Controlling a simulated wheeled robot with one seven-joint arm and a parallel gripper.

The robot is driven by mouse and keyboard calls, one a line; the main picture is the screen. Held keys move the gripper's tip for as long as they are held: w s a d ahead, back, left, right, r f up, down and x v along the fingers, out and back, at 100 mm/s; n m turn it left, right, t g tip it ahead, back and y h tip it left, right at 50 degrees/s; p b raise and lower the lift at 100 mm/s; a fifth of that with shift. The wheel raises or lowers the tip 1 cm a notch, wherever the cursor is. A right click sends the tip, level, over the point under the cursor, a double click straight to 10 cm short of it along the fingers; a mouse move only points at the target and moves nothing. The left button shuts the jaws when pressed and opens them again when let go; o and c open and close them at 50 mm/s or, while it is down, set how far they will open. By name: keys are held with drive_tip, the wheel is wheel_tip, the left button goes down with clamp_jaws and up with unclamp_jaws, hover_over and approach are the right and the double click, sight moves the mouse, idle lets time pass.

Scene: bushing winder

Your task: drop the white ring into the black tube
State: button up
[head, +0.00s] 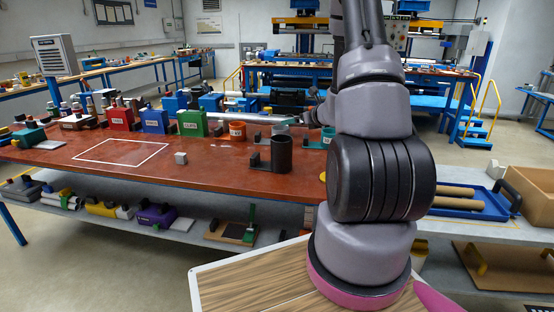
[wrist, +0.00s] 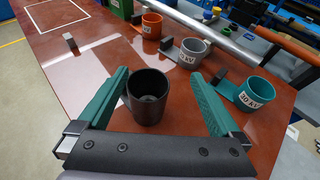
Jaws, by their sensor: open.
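The black tube (wrist: 148,108) stands upright on the red-brown table, its open mouth facing up in the wrist view. It also shows in the head view (head: 281,158), left of my arm. A greyish round shape (wrist: 149,98) shows low inside the tube; I cannot tell whether it is the white ring or the tube's floor. No white ring shows clearly anywhere else. My gripper (wrist: 158,75) is open, with its teal fingers apart on either side of the tube in the picture and nothing held between them. In the head view my gripper is not visible.
An orange cup (wrist: 152,26), a grey cup (wrist: 191,51) and a teal cup (wrist: 255,93) stand beyond and right of the tube. A white outlined square (head: 122,152) on the table is empty.

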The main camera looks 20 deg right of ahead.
drive_tip(key=shift+v, duration=2.35)
drive_tip(key=s+a+r+n+g+y, duration=0.3)
drive_tip(key=s+a+r+n+y, duration=0.15)
drive_tip(key=a+r+n, duration=0.5)
drive_tip(key=s+a+r+n+g+y, duration=0.3)
drive_tip(key=s+a+r+n, duration=0.35)
drive_tip(key=a, duration=0.55)
drive_tip(key=s+r+n+h, duration=0.3)
drive_tip(key=s+n+h, duration=0.1)
drive_tip(key=s+n, duration=0.3)
drive_tip(key=s+d+r+n+h, duration=0.1)
drive_tip(key=s+r+n+h, duration=0.2)
drive_tip(key=s+n, duration=0.4)
drive_tip(key=shift+s+d+r+h, duration=0.25)
drive_tip(key=shift+s+d+h, duration=0.1)
drive_tip(key=shift+s, duration=0.55)
